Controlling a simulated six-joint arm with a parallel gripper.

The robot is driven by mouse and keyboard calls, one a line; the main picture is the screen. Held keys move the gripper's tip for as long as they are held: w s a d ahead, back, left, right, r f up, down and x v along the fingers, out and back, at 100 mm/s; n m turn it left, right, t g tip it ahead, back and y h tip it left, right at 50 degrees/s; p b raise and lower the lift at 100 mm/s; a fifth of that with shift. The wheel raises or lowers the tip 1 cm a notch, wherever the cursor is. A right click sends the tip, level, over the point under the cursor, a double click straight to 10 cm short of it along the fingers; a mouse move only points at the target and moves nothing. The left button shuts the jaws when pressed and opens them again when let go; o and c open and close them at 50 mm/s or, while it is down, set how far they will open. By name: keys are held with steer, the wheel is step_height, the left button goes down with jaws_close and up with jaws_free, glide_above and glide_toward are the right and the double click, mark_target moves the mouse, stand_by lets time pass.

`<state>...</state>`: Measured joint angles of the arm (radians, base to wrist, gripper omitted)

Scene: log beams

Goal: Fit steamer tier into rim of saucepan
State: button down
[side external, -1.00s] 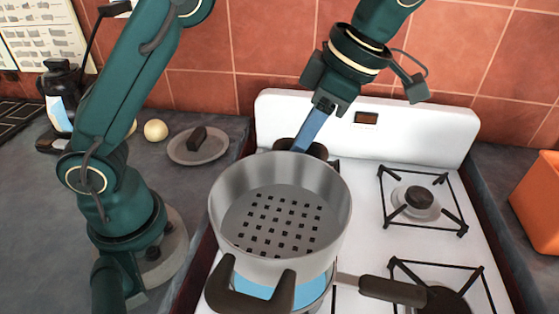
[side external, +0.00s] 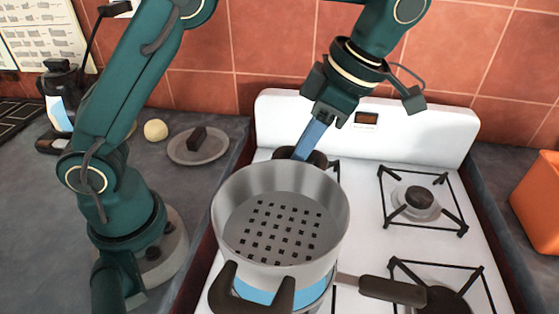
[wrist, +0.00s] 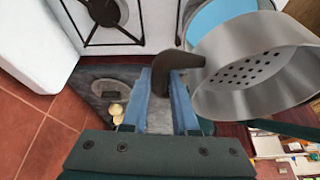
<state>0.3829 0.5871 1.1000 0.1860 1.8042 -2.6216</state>
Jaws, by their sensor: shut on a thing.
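My gripper (side external: 303,150) is shut on the far dark handle (wrist: 172,62) of the steamer tier. The tier (side external: 230,235) is a round grey metal pot with a perforated floor and a second dark handle on its near side. The wrist view shows the tier (wrist: 280,95) at the right. The saucepan, with its long dark handle (side external: 392,290), stands on the stove below the tier. Blue liquid (side external: 262,294) shows in it under the tier's near edge and in the wrist view (wrist: 222,14). The tier hides most of the saucepan. The tier is held above the saucepan, not seated in it.
The white stove (side external: 365,245) has burners with black grates (side external: 420,200) to the right. A grey plate (side external: 198,148) with a dark block and a pale ball (side external: 155,130) lie on the left counter. An orange box (side external: 540,200) stands at the far right.

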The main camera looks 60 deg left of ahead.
steer(key=shift+f, duration=2.7)
steer(key=shift+c, duration=0.3)
jaws_free()
steer(key=shift+v, duration=2.6)
steer(key=shift+a, duration=0.1)
